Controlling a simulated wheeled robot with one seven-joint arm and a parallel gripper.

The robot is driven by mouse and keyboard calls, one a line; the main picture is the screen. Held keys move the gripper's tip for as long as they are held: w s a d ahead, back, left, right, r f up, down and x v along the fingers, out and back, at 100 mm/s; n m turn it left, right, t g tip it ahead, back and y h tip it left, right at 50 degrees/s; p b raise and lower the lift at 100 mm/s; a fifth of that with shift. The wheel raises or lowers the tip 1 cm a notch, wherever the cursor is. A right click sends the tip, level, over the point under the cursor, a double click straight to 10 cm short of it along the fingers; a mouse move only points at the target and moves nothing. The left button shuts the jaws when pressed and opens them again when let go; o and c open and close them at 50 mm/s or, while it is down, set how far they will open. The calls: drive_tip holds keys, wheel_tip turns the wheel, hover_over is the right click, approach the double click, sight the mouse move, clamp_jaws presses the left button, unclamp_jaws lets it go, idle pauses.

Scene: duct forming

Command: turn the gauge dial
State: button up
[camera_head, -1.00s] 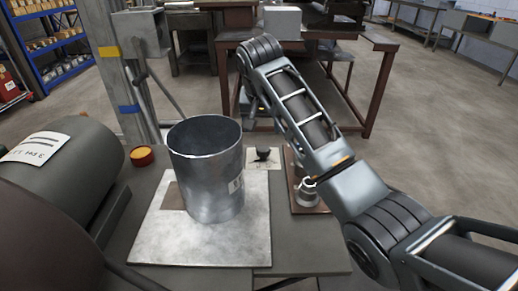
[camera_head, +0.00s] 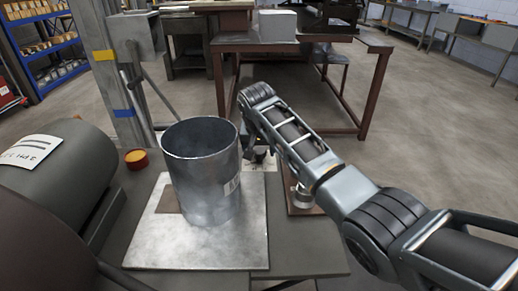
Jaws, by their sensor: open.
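A small dial with a dark knob (camera_head: 260,163) sits on a pale plate on the bench, just right of a grey metal cylinder (camera_head: 204,172). My arm comes in from the lower right, bends at its top and drops towards the dial. The arm now covers part of the dial and its plate. Contact with the dial cannot be seen.
The open-topped cylinder stands upright on a pale metal sheet (camera_head: 215,248) close to my arm. A brown board with a small metal fitting (camera_head: 301,197) lies right of it, partly covered. A large grey roll (camera_head: 60,175) and an orange-topped tin (camera_head: 136,159) are left.

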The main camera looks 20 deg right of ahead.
drive_tip(key=shift+c, duration=0.4)
drive_tip(key=c, duration=0.9)
drive_tip(key=shift+c, duration=0.2)
drive_tip(key=shift+r+n, duration=0.1)
drive_tip(key=shift+n, duration=0.2)
drive_tip(key=shift+d+n+t+y+p, duration=0.1)
drive_tip(key=shift+n+t+y+p, duration=0.35)
drive_tip(key=shift+n+p, duration=0.75)
drive_tip(key=n+y, duration=0.1)
drive_tip(key=n, duration=0.1)
drive_tip(key=n+y+p, duration=0.1)
drive_tip(key=n, duration=0.1)
drive_tip(key=shift+d+n+g, duration=0.1)
drive_tip(key=shift+n+g, duration=0.15)
drive_tip(key=shift+n, duration=0.05)
drive_tip(key=o, duration=1)
